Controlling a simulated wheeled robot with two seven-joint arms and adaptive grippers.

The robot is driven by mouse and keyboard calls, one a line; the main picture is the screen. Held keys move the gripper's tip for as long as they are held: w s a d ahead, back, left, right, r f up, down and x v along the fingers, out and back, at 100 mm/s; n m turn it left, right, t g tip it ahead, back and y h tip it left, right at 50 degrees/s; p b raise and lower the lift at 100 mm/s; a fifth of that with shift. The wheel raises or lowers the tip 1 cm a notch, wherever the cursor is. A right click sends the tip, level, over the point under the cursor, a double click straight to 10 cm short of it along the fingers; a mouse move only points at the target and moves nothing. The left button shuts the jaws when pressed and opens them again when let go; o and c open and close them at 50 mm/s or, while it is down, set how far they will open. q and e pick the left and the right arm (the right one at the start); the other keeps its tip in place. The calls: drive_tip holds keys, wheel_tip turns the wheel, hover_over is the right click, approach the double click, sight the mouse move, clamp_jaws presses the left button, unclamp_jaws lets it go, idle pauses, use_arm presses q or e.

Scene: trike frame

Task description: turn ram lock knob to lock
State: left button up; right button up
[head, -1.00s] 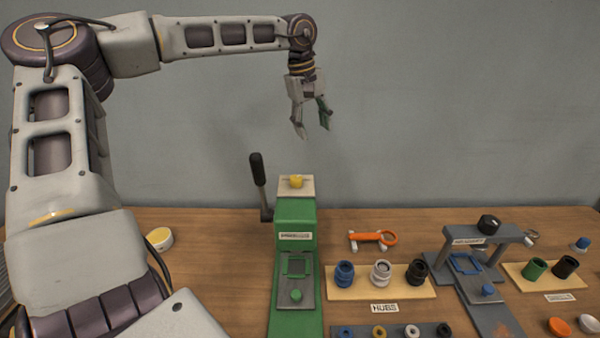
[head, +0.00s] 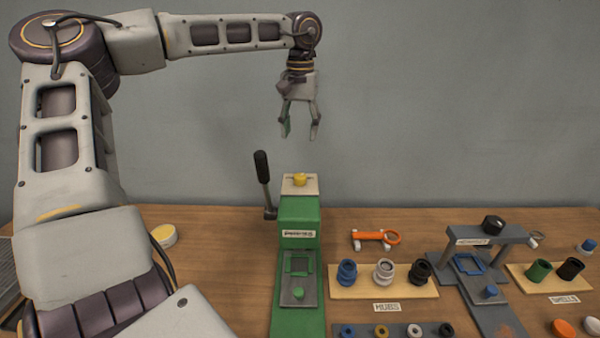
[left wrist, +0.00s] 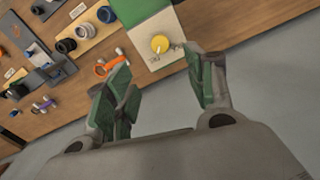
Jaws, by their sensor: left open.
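The yellow knob (head: 299,180) sits on a pale plate (head: 313,189) on top of the green press (head: 301,217). In the left wrist view the yellow knob (left wrist: 160,44) shows on its plate, between and beyond the fingertips. My left gripper (head: 300,134) hangs fingers down above the knob, open and empty, with clear air between them. Its green-padded fingers (left wrist: 163,85) are spread apart in the left wrist view. The lock marking by the knob is too small to read. My right gripper is not in view.
A black-handled lever (head: 262,170) rises at the press's left side. A grey stand with a black knob (head: 493,224), a board of hubs (head: 353,290), an orange tool (head: 370,238) and a shells board (head: 517,272) lie to the right. A grey wall stands behind.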

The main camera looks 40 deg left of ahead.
sight(300, 175)
use_arm(q)
drive_tip(key=shift+f+p, duration=1.05)
drive_tip(key=shift+f, duration=5.85)
drive_tip(key=shift+c, duration=0.3)
drive_tip(key=c, duration=1)
